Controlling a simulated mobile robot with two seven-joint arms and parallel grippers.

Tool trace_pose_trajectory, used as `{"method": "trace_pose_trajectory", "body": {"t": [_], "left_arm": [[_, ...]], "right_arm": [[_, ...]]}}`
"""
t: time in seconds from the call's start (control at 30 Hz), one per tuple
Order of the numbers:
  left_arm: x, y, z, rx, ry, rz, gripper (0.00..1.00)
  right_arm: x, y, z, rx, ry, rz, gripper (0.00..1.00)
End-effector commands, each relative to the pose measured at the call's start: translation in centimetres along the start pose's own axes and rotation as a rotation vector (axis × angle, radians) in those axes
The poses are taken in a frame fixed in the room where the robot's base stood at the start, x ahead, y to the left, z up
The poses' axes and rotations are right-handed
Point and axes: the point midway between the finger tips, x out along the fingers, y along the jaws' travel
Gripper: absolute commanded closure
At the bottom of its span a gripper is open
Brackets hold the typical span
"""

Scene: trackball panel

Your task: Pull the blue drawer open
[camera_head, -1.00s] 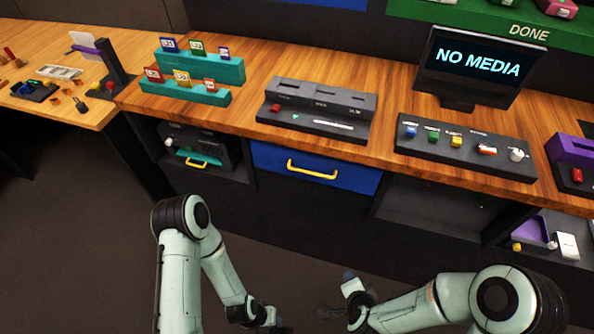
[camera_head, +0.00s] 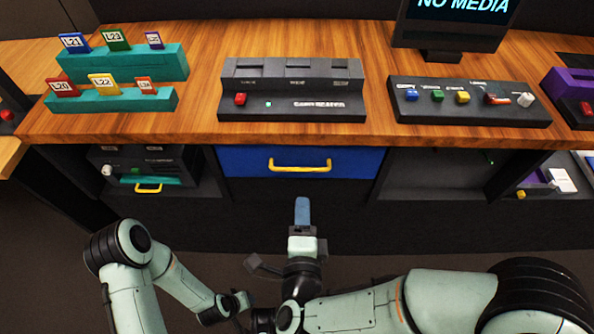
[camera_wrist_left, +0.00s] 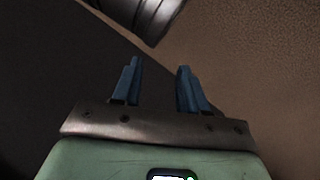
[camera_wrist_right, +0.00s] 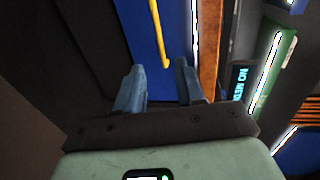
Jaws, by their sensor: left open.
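The blue drawer (camera_head: 240,163) sits shut under the wooden counter, with a yellow bar handle (camera_head: 300,165) across its front. My right gripper (camera_head: 302,212) is in front of and below the handle, apart from it, pointing at the drawer. In the right wrist view my right gripper (camera_wrist_right: 158,85) has its blue fingers apart with nothing between them. The drawer front (camera_wrist_right: 142,35) and yellow handle (camera_wrist_right: 160,35) lie beyond the fingertips there. My left gripper (camera_wrist_left: 158,85) is open and empty in the left wrist view, away from the drawer; its fingers are unclear in the head view.
A grey panel with a red button (camera_head: 290,105) stands on the counter (camera_head: 200,127) above the drawer. A teal rack (camera_head: 120,100) with labelled cards is left, a button box (camera_head: 470,115) right. A dark unit with a yellow handle (camera_head: 148,189) is left of the drawer.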

Motion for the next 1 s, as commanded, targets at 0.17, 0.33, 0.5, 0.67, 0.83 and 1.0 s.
{"method": "trace_pose_trajectory", "body": {"t": [0.17, 0.33, 0.5, 0.67, 0.83, 1.0], "left_arm": [[0.2, -0.1, -0.2, 0.000, 0.005, 0.000, 0.57], [0.8, -0.3, -1.0, -0.002, 0.030, -0.002, 0.57], [1.3, -0.6, -1.2, -0.005, 0.035, -0.007, 0.57], [1.7, -1.0, -0.6, -0.009, 0.017, -0.015, 0.57], [1.8, -1.2, -0.4, -0.011, 0.009, -0.018, 0.57], [1.7, -1.2, -0.3, -0.011, 0.009, -0.018, 0.57]], "right_arm": [[3.2, 0.2, -0.1, -0.001, 0.005, 0.004, 0.62], [7.0, 0.3, -0.2, -0.003, 0.005, 0.003, 0.62], [10.1, 0.2, -0.1, -0.004, 0.003, 0.002, 0.62], [11.9, 0.2, -0.1, -0.004, 0.001, 0.003, 0.62], [12.6, 0.1, -0.1, -0.005, 0.000, 0.003, 0.62], [12.6, 0.1, -0.1, -0.005, 0.000, 0.003, 0.62]]}}
